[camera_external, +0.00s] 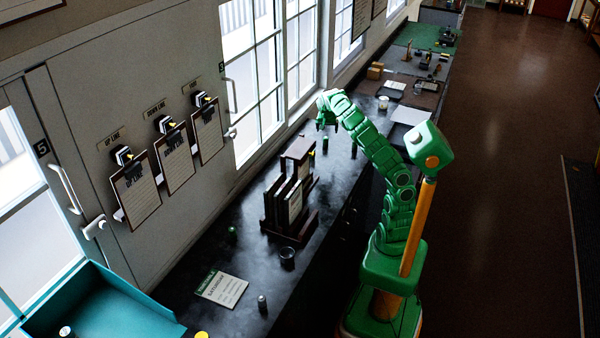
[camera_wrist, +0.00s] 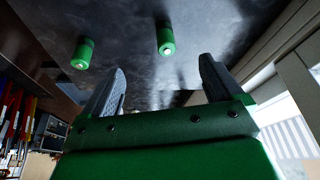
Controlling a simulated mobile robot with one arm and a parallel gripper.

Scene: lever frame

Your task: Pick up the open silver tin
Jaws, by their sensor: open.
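My gripper (camera_external: 322,122) is over the far part of the dark counter in the external view. In the wrist view its two grey fingers (camera_wrist: 161,66) are spread apart with nothing between them. A pale, silvery open-topped container (camera_external: 383,102) stands upright on the counter to the right of my gripper, apart from it; it may be the open silver tin. I cannot make out its surface for sure. The wrist view shows no silver tin.
Two green cylinders, one left (camera_wrist: 83,54) and one right (camera_wrist: 165,38), stand beyond my fingers. A dark wooden rack (camera_external: 290,205), a dark cup (camera_external: 287,256) and a small silvery can (camera_external: 262,304) are nearer on the counter. Windows line the left wall.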

